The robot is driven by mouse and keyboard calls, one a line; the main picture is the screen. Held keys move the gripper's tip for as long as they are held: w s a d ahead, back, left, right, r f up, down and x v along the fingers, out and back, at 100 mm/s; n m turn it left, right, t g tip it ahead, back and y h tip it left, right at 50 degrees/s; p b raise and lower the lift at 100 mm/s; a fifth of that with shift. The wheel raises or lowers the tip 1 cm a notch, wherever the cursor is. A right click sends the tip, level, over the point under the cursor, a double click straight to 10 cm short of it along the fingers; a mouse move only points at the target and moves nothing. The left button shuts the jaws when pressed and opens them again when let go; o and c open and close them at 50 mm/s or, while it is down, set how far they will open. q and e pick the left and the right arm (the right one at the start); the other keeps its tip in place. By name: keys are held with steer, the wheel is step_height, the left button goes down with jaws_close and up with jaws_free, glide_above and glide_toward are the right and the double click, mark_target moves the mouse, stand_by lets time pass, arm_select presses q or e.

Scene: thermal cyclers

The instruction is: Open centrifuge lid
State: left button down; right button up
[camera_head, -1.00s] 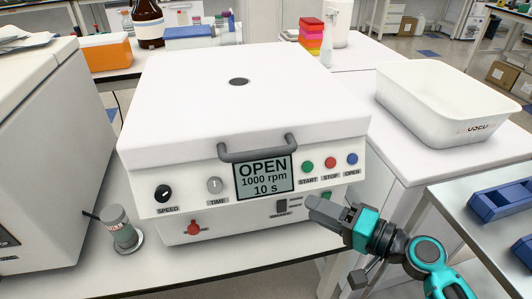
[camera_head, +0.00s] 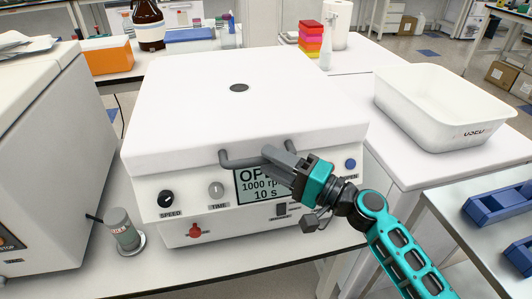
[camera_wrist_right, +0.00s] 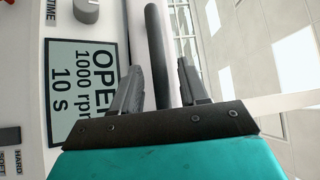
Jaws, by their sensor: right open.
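The white centrifuge (camera_head: 160,150) stands on the bench with its lid (camera_head: 230,110) down. A dark grey bar handle (camera_head: 235,163) sticks out from the lid's front edge, above a display reading OPEN, 1000 rpm, 10 s. My right gripper (camera_head: 275,156) is at the right part of this handle and partly covers the display and buttons. In the right wrist view the gripper's two fingers (camera_wrist_right: 160,85) are apart, with the handle bar (camera_wrist_right: 156,45) running between them. The fingers do not look closed on it. My left gripper is not in view.
A white tub (camera_head: 440,105) stands on the bench to the right. A small capped container (camera_head: 123,232) is at the front left, beside a large white machine (camera_head: 45,150). A blue rack (camera_head: 500,200) lies on the right-hand table. Bottles and boxes stand behind the centrifuge.

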steer(key=shift+x, duration=1.05)
jaws_close()
